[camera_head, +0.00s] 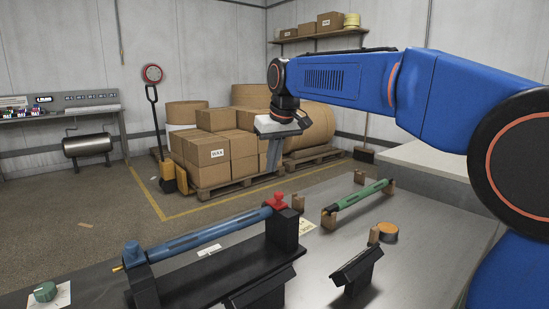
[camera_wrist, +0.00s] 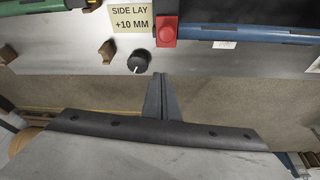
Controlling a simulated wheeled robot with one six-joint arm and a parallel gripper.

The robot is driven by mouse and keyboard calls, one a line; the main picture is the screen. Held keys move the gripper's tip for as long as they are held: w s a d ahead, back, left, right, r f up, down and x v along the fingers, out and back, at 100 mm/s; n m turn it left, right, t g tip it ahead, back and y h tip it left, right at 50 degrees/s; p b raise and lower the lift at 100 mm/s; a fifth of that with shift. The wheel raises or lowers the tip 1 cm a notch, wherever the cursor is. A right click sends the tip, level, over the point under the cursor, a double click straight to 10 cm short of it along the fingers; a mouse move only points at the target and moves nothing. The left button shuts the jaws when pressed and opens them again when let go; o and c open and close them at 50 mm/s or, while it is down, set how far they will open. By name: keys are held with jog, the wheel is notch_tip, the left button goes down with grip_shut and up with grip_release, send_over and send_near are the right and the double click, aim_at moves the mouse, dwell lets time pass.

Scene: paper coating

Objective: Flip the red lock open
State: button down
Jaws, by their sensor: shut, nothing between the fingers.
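The red lock (camera_head: 277,201) sits on top of a black bearing post (camera_head: 284,230) at the right end of the blue roller (camera_head: 205,236) in the head view. It also shows at the top middle of the wrist view (camera_wrist: 167,31). My gripper (camera_head: 274,158) points down in the head view, above and beyond the lock, apart from it. In the wrist view its dark fingers (camera_wrist: 160,82) are together and empty, below the lock in the picture. How the lock's far side looks is hidden.
A green roller (camera_head: 362,195) rests on brown supports to the right. A black knob (camera_wrist: 139,62) and a "SIDE LAY +10 MM" label (camera_wrist: 130,17) are near the lock.

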aim_at(283, 204)
jog(key=f, duration=0.5)
jog(key=shift+s+d+f, duration=0.15)
jog(key=shift+s+f, duration=0.05)
jog(key=shift+s, duration=0.15)
jog(key=shift+s+d+f, duration=0.15)
jog(key=shift+s+d, duration=0.1)
jog(key=shift+s, duration=0.35)
jog(key=s+d, duration=0.1)
jog(key=s, duration=0.1)
jog(key=s+d, duration=0.1)
jog(key=s, duration=0.1)
jog(key=shift+d, duration=0.35)
jog(key=shift+f, duration=0.1)
